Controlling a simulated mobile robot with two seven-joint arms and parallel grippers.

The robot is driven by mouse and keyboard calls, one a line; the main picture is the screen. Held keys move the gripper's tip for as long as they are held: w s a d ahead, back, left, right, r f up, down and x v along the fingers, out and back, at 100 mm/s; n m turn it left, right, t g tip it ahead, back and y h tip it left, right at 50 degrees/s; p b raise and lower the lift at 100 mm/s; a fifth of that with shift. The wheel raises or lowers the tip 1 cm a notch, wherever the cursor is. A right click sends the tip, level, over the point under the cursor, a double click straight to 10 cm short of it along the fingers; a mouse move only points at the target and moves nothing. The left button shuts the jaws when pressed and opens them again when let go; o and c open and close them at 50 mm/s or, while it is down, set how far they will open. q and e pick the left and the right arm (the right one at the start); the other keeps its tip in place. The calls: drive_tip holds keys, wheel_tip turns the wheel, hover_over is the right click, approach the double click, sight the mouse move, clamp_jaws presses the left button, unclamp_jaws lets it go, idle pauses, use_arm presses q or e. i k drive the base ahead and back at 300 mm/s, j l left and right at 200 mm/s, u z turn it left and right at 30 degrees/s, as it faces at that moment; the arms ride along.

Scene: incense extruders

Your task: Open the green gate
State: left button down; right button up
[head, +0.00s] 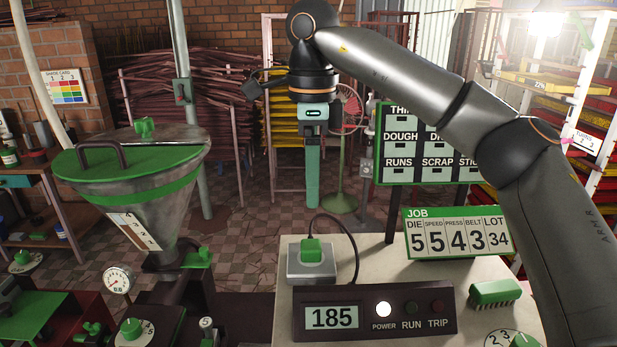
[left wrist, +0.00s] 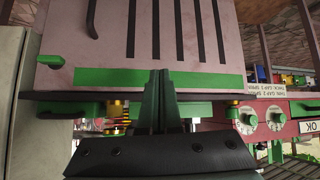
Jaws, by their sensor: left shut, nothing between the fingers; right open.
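No part is labelled as the green gate, so I cannot tell for sure which it is. A small green piece (head: 198,258) sits at the hopper's outlet in the head view. In the left wrist view a green strip (left wrist: 100,76) runs along the lower edge of a slotted panel (left wrist: 225,40). My left gripper (left wrist: 158,76) is shut and empty, its fingertips overlapping the strip in that view; contact is unclear. It is not visible in the head view. My right gripper (head: 312,203) is open and empty, raised and pointing down, its fingers seen nearly edge-on.
A hopper (head: 140,185) with a green lid stands at left. A control box (head: 375,312) reading 185 and a green-topped switch (head: 311,258) sit on the pale table (head: 440,285). A job board (head: 455,232) stands behind. Dials (left wrist: 248,120) show right of my left gripper.

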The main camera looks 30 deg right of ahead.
sight(202, 260)
drive_tip(key=k+j, duration=0.65)
drive_tip(key=k, duration=0.25)
